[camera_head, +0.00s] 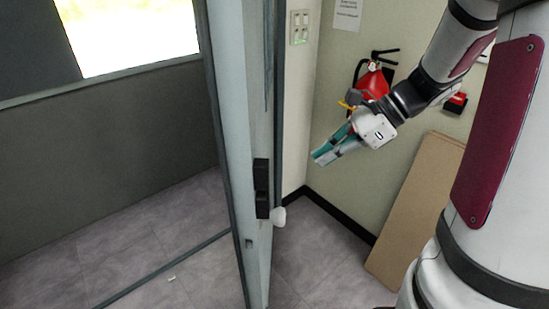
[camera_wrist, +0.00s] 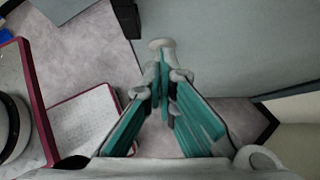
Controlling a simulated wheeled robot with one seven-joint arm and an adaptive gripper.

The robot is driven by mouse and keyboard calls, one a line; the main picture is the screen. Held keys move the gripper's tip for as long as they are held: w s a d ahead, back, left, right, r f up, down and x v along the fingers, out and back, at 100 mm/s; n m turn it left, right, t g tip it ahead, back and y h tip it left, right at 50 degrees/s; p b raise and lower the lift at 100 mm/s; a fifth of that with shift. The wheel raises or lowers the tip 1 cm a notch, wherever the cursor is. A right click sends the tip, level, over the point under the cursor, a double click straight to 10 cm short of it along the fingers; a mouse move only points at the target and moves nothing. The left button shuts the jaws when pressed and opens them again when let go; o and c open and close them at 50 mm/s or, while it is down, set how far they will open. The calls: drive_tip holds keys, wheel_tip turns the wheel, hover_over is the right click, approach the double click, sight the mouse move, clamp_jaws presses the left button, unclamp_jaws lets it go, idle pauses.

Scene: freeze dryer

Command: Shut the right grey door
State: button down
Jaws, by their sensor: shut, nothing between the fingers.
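The grey door (camera_head: 228,130) stands open, seen nearly edge-on in the head view. A black latch (camera_head: 261,188) is on its edge, and a pale knob (camera_head: 279,216) sticks out on its right side. My gripper (camera_head: 321,157) is to the right of the door, pointing left and down, above and right of the knob in the picture. In the wrist view my gripper (camera_wrist: 164,88) has its teal fingers shut with nothing between them. The door's face (camera_wrist: 235,55) fills the upper right there, and the knob (camera_wrist: 162,43) shows just beyond the fingertips. I cannot tell whether they touch.
A red fire extinguisher (camera_head: 372,83) hangs on the wall behind my gripper. A brown board (camera_head: 418,205) leans on the wall at right. A floor strip (camera_head: 165,270) crosses the opening left of the door. The tiled floor there is mostly clear.

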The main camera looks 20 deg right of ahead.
drive_tip(key=a+r+x, duration=0.1)
drive_tip(key=r+x, duration=0.1)
drive_tip(key=x, duration=1)
drive_tip(key=shift+w+a+f, duration=0.2)
drive_tip(key=shift+w+a, duration=0.2)
drive_tip(key=shift+a, duration=0.2)
